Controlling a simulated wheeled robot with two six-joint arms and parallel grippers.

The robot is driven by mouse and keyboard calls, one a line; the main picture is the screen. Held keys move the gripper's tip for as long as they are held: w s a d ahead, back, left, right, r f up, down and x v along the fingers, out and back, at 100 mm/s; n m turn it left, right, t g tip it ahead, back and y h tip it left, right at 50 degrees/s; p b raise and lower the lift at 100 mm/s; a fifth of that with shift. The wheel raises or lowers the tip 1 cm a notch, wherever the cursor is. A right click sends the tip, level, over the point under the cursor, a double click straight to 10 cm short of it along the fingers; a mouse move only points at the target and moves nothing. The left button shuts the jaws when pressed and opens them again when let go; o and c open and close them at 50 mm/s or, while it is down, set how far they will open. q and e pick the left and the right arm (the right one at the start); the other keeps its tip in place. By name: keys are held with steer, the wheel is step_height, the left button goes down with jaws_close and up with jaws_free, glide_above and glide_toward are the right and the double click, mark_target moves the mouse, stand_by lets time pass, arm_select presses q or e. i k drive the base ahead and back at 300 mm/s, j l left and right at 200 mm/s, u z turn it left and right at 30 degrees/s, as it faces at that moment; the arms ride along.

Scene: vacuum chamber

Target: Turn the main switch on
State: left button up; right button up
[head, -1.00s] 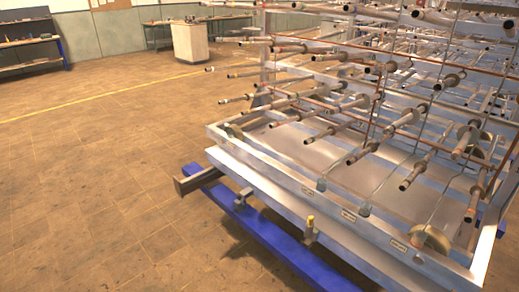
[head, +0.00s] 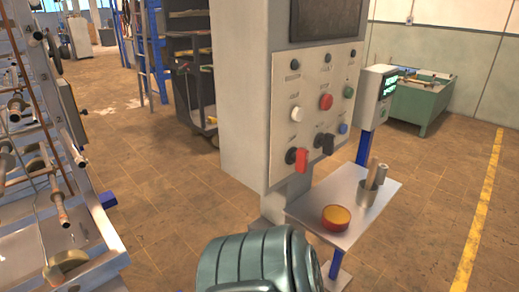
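A light grey control cabinet (head: 243,90) stands upright in the middle of the head view. Its front carries a pale panel (head: 312,118) below a dark screen (head: 325,18). At the panel's bottom left is a switch with a red handle (head: 301,160). I cannot read the labels, so I cannot tell which one is the main switch. Several round buttons sit above, among them a red one (head: 326,102). Neither gripper is in view.
A metal shelf (head: 370,218) with a yellow-and-red round item (head: 335,217) and a cup (head: 366,194) juts out below the panel. A rack of rods (head: 30,170) stands at left. A small device with a green display (head: 376,98) is right.

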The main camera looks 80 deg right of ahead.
mark_target(300, 157)
steer(key=k+z, duration=0.1)
steer(key=z, duration=2.75)
